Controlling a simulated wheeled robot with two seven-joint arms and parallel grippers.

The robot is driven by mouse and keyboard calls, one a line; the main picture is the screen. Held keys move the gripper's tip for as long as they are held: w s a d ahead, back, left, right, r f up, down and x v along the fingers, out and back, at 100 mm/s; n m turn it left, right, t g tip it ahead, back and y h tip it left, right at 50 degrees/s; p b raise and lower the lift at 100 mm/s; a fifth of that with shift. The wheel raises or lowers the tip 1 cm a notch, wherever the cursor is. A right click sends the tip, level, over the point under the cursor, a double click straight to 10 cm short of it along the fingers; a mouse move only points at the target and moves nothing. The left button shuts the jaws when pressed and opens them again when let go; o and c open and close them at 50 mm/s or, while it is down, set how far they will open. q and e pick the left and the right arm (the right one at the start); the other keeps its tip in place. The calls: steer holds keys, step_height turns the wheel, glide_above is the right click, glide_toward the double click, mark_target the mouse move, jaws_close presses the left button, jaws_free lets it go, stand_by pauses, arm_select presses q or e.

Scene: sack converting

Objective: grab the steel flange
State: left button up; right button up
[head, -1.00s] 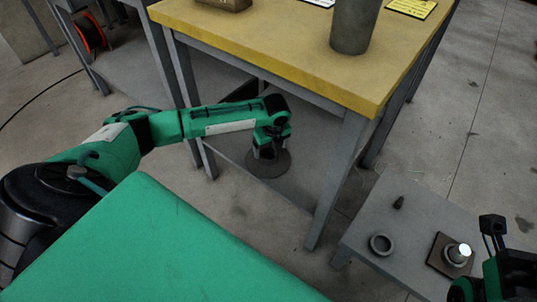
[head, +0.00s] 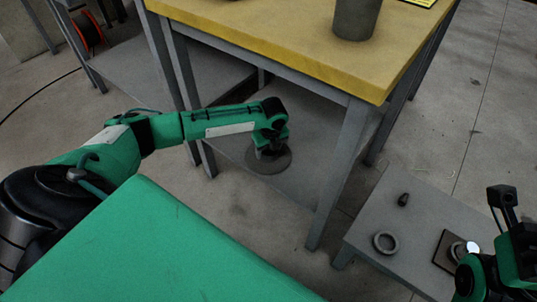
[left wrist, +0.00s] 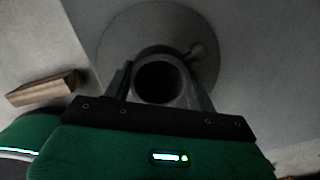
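The steel flange is a dark grey round disc (head: 284,164) with a raised round hub, on the grey lower shelf of the yellow-topped table. The left wrist view shows its wide disc (left wrist: 118,45) and the open bore of its hub. My left gripper (head: 268,148) points down over the flange, with its fingers partly hidden in the head view. In the left wrist view my left gripper (left wrist: 160,75) has one finger on each side of the hub. The fingers stand apart, and firm contact is not clear. My right arm shows at the lower right; its fingers are not clear.
A small brown block (left wrist: 46,88) lies left of the flange in the left wrist view. Table legs (head: 337,180) and the yellow tabletop (head: 290,45) are close to my left arm. A low grey table (head: 400,235) at right holds a ring (head: 385,243) and small parts.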

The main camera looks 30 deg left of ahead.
arm_select(q)
jaws_close()
steer(key=shift+r, duration=0.15)
